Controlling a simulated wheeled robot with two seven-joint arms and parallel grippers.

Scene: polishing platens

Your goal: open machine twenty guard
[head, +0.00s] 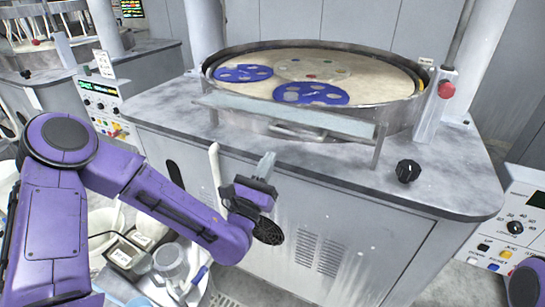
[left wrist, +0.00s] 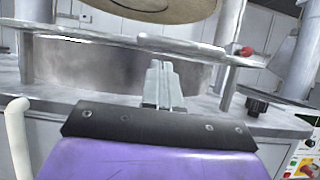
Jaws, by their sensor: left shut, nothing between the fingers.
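The machine in front of me has a round platen (head: 375,80) inside a raised metal rim. A flat pale guard panel (head: 285,115) spans the rim's front between short posts, with a grey handle (head: 297,133) below its edge. In the left wrist view a pale bar, apparently the guard (left wrist: 195,48), crosses beyond the fingers. My left gripper (head: 265,164) is shut and empty, in front of the cabinet's front edge, below and left of the handle, apart from it. It also shows in the left wrist view (left wrist: 162,85). My right gripper is out of view. I cannot read a machine number.
Blue perforated discs (head: 310,93) lie on the platen. A red button (head: 446,90) and a black knob (head: 407,170) are at the right. A white curved pipe (head: 216,178) stands beside my left forearm. Containers (head: 172,262) sit low at left. A control panel (head: 512,230) is at right.

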